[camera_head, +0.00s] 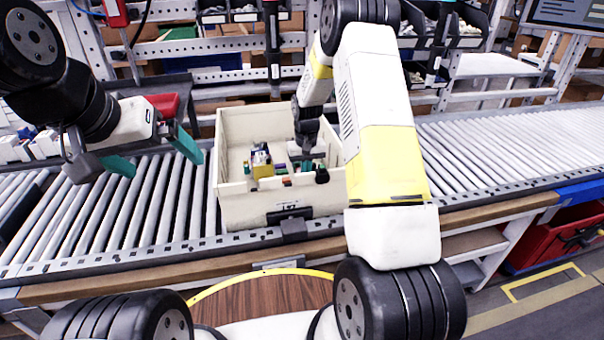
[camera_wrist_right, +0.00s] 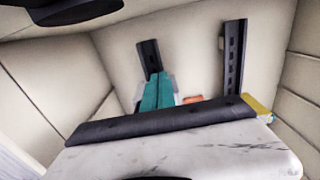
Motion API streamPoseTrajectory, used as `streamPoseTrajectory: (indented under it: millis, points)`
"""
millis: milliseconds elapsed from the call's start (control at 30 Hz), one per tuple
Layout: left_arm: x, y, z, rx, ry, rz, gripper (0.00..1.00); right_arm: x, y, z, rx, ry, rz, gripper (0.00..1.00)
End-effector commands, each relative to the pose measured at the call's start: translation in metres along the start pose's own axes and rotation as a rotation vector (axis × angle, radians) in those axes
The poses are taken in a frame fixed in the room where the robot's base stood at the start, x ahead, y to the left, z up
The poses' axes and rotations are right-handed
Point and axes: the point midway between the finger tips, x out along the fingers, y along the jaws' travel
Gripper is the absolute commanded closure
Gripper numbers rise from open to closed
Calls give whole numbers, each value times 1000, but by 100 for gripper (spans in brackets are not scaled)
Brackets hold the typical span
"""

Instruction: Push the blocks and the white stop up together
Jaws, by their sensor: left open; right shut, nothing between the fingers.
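A cream open box (camera_head: 240,199) stands on the roller conveyor. Inside it, toward the left, is a small cluster of blocks (camera_head: 262,166) with yellow and dark blue parts. Small coloured pieces (camera_head: 287,183) lie near the front wall. My right gripper (camera_head: 307,166) reaches down into the box, right of the cluster; its teal fingers (camera_wrist_right: 157,95) are together with nothing between them. An orange piece (camera_wrist_right: 193,99) shows beside them in the right wrist view. I cannot clearly pick out the white stop. My left gripper (camera_head: 166,163) is open and empty over the rollers, left of the box.
Two dark slotted rails (camera_wrist_right: 235,55) show against the cream interior in the right wrist view. A red bin (camera_head: 163,105) and white items (camera_head: 30,147) are at the left. The conveyor rollers (camera_head: 500,140) right of the box are clear.

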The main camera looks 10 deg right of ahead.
Motion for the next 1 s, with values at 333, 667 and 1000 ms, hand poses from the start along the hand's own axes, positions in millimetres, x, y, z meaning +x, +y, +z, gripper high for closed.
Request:
streamPoseTrajectory:
  millis: [333,667,1000]
  points:
    - [0,0,0,0,0,0,0,-1,0,-3,0,3,0,100]
    - [0,0,0,0,0,0,0,-1,0,-7,0,4,0,100]
    - [0,0,0,0,0,0,0,-1,0,-7,0,3,0,100]
